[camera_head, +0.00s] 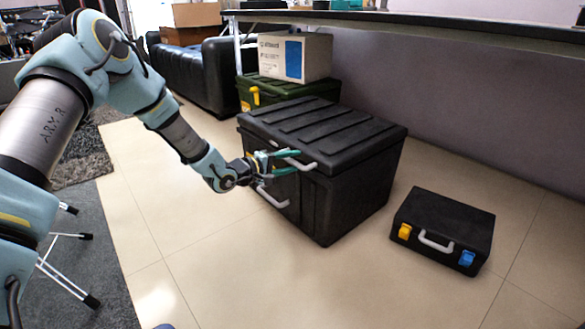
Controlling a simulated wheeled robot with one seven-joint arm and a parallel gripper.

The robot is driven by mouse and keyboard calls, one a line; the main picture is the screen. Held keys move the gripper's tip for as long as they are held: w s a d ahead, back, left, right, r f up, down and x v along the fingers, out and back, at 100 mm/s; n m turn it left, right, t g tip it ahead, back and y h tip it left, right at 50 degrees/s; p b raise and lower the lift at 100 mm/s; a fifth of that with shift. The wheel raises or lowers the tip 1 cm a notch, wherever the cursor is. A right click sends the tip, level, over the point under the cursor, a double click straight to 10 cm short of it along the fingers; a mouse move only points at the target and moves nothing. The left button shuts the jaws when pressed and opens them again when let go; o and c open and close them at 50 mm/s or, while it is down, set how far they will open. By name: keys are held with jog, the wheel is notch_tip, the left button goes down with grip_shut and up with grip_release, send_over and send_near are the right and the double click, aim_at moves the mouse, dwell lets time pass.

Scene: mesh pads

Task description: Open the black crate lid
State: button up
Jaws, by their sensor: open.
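The large black crate (345,196) stands on the tiled floor in the middle of the head view. Its black ribbed lid (320,125) lies closed on top. A light grey handle (300,164) sits on the front edge of the lid, and a second grey handle (272,197) is lower on the front face. My gripper (287,161) is at the crate's front, its two teal fingers apart, one above the other, close to the lid handle. I cannot tell whether a finger touches the handle. My gripper partly hides the front face between the handles.
A small black case (445,225) with yellow and blue latches lies on the floor at right. A green crate (290,90) bearing a cardboard box (295,57) stands behind. A black sofa (205,65) and a long table (420,17) are further back. Floor in front is clear.

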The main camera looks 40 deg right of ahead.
jog(key=shift+d, duration=0.35)
jog(key=shift+c, duration=0.3)
grip_shut()
dwell(1.0)
